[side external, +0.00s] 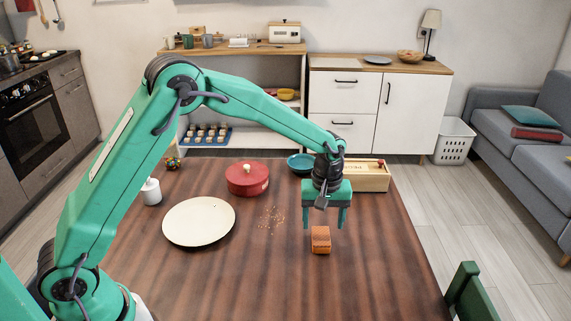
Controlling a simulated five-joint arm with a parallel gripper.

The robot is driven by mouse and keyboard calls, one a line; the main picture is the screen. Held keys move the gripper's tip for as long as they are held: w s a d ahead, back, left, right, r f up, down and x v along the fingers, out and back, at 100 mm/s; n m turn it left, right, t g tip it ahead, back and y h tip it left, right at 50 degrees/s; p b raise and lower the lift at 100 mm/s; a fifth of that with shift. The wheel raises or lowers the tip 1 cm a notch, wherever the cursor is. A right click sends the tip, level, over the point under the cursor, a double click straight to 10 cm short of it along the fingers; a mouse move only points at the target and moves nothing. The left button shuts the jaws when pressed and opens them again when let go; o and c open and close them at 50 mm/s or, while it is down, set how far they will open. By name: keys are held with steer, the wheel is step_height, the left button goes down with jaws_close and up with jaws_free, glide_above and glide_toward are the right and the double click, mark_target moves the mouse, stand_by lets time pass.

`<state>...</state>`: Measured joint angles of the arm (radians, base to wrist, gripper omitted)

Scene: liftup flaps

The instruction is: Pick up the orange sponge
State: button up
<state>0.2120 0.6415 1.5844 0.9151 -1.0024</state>
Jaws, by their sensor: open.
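The orange sponge (320,240) lies on the dark wooden table (390,280), right of the middle. It is a small block with a darker top. My gripper (323,225) points down just above and behind it in the picture. Its two fingers are spread apart, with nothing seen between them. The sponge appears just below the fingertips; I cannot tell the exact gap in depth.
A white plate (199,221), a red lidded pot (247,179), a teal bowl (300,163) and a wooden box (368,176) stand around the table. Crumbs (271,219) lie left of the sponge. A white bottle (151,191) is at the left. The front right table is clear.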

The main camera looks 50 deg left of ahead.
mark_target(321, 236)
steer(key=shift+s+f, duration=0.1)
steer(key=shift+f, duration=2.35)
steer(key=c, duration=1.1)
